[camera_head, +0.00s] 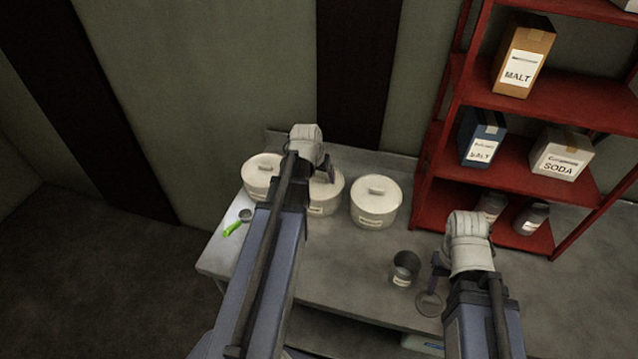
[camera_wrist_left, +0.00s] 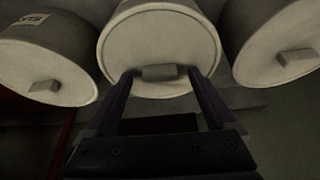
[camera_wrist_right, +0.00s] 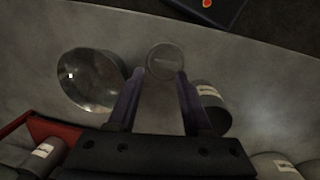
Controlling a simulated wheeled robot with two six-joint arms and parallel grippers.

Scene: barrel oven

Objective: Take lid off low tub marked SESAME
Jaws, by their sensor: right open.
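Three white lidded tubs stand along the back of the counter: a left tub (camera_head: 260,174), a middle tub (camera_head: 332,193) and a right tub (camera_head: 374,204). Their labels are too small to read, so I cannot tell which is SESAME. My left gripper (camera_wrist_left: 160,75) is over the middle tub, its fingers open on either side of the small block handle (camera_wrist_left: 160,72) of the lid (camera_wrist_left: 165,40), with gaps visible. The arm hides part of this tub in the head view. My right gripper (camera_wrist_right: 157,78) is open, near a round grey disc-like item (camera_wrist_right: 165,62) at the counter's front.
A dark labelled can (camera_head: 405,268) stands beside the right gripper. A shiny round bowl (camera_wrist_right: 90,80) shows in the right wrist view. A green-handled scoop (camera_head: 235,227) lies at the left. A red shelf (camera_head: 520,190) with boxes and jars stands at the right.

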